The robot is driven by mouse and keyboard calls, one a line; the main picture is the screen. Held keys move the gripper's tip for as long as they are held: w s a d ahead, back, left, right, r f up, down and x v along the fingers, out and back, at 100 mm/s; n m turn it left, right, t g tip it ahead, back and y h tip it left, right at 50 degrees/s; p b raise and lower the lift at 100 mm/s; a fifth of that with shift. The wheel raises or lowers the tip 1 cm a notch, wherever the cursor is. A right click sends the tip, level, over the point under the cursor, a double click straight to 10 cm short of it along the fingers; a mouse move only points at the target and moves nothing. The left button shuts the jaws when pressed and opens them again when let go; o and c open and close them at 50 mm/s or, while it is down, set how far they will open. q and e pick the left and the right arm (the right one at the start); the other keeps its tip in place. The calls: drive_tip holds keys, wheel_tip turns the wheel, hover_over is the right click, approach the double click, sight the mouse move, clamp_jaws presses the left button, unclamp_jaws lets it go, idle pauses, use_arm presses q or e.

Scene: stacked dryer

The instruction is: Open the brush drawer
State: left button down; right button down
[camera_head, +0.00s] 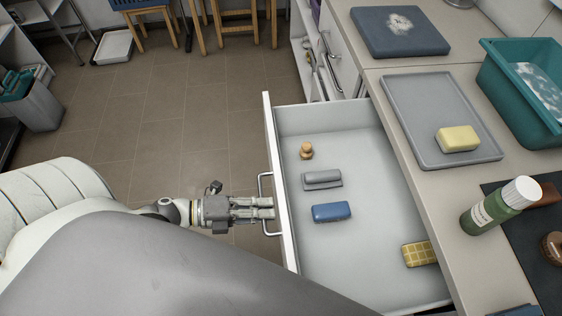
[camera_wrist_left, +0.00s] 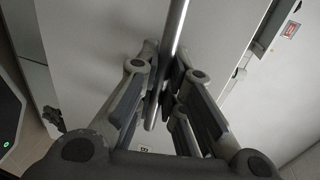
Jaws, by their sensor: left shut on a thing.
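The brush drawer (camera_head: 365,262) stands pulled out from the counter, with its grey inside in full view. In it lie a small wooden knob-like piece (camera_head: 306,151), a grey brush-like block (camera_head: 321,180), a blue block (camera_head: 331,212) and a yellow gridded block (camera_head: 420,253). My left gripper (camera_head: 268,208) is at the outer side of the drawer front, shut on its bar handle (camera_head: 265,183). In the left wrist view the fingers (camera_wrist_left: 165,85) close around the metal handle bar (camera_wrist_left: 177,30). My right gripper is not in view.
The counter right of the drawer holds a grey tray (camera_head: 425,110) with a yellow sponge (camera_head: 458,139), a green bottle (camera_head: 498,205), a teal basin (camera_head: 515,92) and a blue pad (camera_head: 385,40). Wooden stools (camera_head: 200,25) stand far back. The tiled floor (camera_head: 170,125) left of the drawer is clear.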

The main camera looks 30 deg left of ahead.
use_arm(q)
drive_tip(key=shift+s+a, duration=0.4)
drive_tip(key=shift+a, duration=0.2)
drive_tip(key=c, duration=1.5)
unclamp_jaws()
drive_tip(key=v, duration=1.2)
